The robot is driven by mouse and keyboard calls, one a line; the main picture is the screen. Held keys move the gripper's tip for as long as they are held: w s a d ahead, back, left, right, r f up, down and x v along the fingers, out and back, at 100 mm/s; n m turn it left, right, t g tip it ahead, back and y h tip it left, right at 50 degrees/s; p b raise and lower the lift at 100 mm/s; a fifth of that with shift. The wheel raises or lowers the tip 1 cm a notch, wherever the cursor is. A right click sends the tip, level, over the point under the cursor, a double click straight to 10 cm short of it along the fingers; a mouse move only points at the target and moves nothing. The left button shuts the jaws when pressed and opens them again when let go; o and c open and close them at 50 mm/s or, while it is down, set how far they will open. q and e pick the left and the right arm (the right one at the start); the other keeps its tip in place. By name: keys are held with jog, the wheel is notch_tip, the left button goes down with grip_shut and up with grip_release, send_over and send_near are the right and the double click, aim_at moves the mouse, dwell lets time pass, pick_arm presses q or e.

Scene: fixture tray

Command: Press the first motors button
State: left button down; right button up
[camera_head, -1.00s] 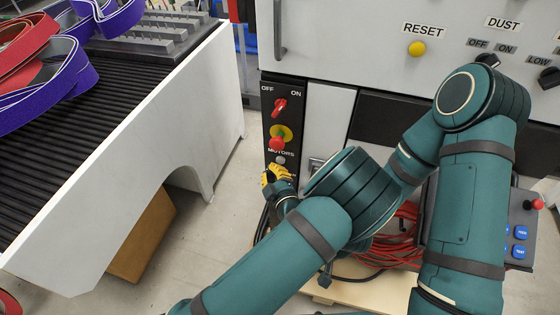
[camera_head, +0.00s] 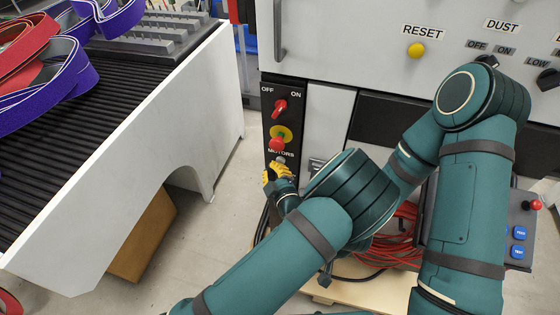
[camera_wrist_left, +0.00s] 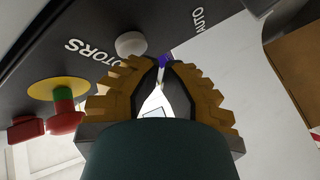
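The control panel has a MOTORS label, and just below it is a small grey-white round button (camera_wrist_left: 130,43), clear in the left wrist view. In the head view this button (camera_head: 281,159) is small and partly covered by my left gripper. My left gripper (camera_head: 275,171) has yellow fingers and sits right in front of the panel, just below the label. In the left wrist view its fingertips (camera_wrist_left: 163,64) come together with nothing held, to the right of the button and close to it. I cannot tell whether they touch the panel. My right gripper is out of view.
A red emergency stop on a yellow disc (camera_head: 285,133) and a red OFF/ON switch (camera_head: 280,107) are above the button. A conveyor (camera_head: 80,120) stands at the left. Red cables (camera_head: 400,235) and a box with blue buttons (camera_head: 519,233) lie to the right.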

pick_arm(q)
jog(key=shift+w+d, duration=0.15)
jog(key=shift+w, duration=0.3)
dwell(0.7)
jog(key=shift+s, duration=0.15)
jog(key=shift+s+a+p, duration=0.25)
jog(key=shift+s+p, duration=0.3)
jog(key=shift+s, duration=0.15)
jog(key=s+p, duration=0.1)
jog(key=s, duration=0.1)
jog(key=s+a+p, duration=0.1)
jog(key=s, duration=0.2)
jog(key=shift+a+f, duration=0.15)
jog(key=shift+a, duration=0.05)
dwell(0.3)
dwell(0.5)
